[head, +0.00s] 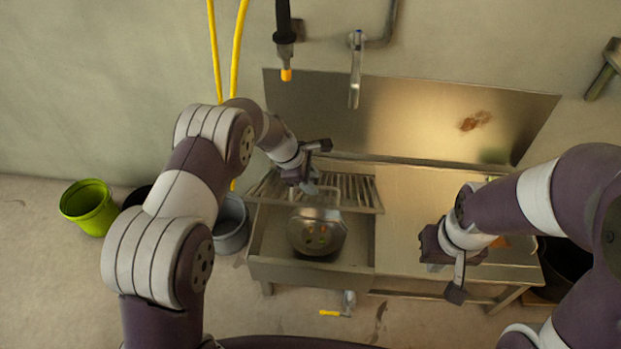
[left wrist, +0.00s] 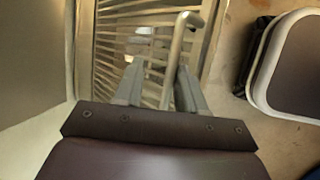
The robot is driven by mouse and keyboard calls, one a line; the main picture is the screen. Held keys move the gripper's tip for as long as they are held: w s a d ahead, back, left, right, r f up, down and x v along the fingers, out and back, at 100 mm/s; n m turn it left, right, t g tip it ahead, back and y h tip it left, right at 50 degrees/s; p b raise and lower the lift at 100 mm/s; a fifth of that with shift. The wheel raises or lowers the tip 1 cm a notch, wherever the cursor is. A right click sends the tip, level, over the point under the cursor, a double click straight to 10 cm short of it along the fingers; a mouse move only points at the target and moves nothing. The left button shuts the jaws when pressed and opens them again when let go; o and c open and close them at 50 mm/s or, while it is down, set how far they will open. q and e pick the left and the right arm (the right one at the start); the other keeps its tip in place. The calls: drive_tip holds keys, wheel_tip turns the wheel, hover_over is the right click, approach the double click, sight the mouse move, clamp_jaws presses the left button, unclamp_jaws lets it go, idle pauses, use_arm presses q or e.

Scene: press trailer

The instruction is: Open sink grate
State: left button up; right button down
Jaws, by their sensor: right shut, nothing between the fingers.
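The slatted metal sink grate (head: 355,190) lies across the back of the sink (head: 270,235), and the front of the basin is uncovered. In the left wrist view its slats (left wrist: 115,35) fill the upper middle, with a bent bar handle (left wrist: 178,45) on their right side. My left gripper (head: 310,190) is at the left part of the grate. Its fingers (left wrist: 160,75) are apart, with the handle bar between them, nearer the right finger; contact is unclear. My right gripper (head: 456,290) is shut and empty, in front of the counter on the right.
A metal pot-like vessel (head: 316,232) sits in the basin. A tap (head: 356,70) and a hanging sprayer (head: 285,45) are above the sink. A grey bucket (head: 231,228) and a green bucket (head: 88,207) stand to the left. The counter (head: 410,195) right of the basin is largely clear.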

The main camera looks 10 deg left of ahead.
idle(0.3)
use_arm(q)
drive_tip(key=p+v, duration=0.3)
drive_tip(key=v, duration=0.9)
drive_tip(key=shift+a+r+p, duration=0.2)
drive_tip(key=shift+r+p, duration=0.15)
drive_tip(key=shift+p, duration=0.05)
